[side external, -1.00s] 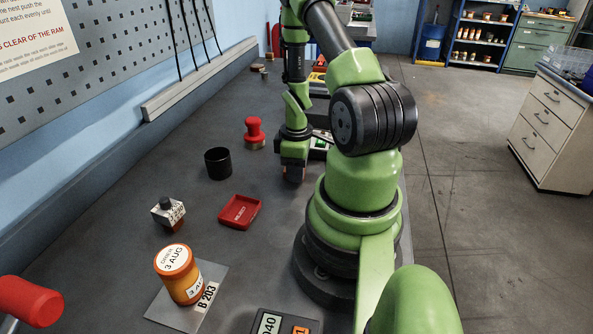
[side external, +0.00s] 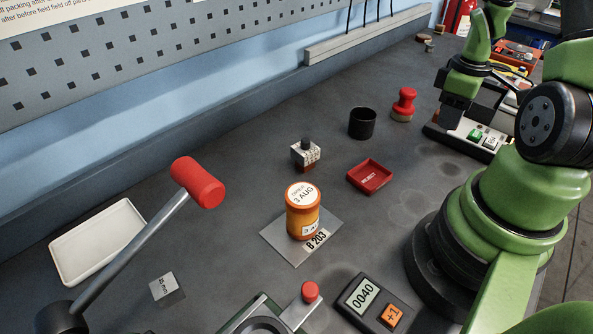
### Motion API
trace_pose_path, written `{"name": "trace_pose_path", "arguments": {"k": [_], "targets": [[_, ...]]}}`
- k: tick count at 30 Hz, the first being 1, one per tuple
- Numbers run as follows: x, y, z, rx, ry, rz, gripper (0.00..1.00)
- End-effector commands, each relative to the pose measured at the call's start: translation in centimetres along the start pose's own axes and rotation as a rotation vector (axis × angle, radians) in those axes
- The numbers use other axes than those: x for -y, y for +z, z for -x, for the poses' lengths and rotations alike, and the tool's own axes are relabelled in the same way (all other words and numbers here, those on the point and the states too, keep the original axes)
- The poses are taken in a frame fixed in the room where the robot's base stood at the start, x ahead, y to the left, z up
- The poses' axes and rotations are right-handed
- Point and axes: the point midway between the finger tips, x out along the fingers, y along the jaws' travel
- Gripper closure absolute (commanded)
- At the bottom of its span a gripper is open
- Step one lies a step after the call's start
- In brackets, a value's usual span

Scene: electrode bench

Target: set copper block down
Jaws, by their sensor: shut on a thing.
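My gripper (side external: 457,105) hangs at the upper right of the side external view, to the right of the red-knobbed stamp and by the near left end of the box with buttons. It is shut on the copper block. The block is too small and too well hidden at the fingertips to make out now. I cannot tell whether its underside touches anything.
A red reject tray (side external: 370,177), a black cup (side external: 362,123), the red stamp (side external: 404,105) and a button box (side external: 478,136) are near. An orange jar (side external: 303,213) stands on a plate. A red-handled lever (side external: 198,184) and white tray (side external: 97,243) are left.

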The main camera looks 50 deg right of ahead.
Motion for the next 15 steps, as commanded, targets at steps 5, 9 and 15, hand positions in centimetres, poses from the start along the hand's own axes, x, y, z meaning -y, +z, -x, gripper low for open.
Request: {"name": "trace_pose_path", "arguments": {"k": [5,9,15], "targets": [[0.3,-5.8,-0.2,-0.001,0.004,0.211,1.00],[2.6,-12.7,-0.4,0.002,0.003,0.457,1.00],[9.7,-21.5,-0.3,0.005,0.004,0.807,1.00]]}}
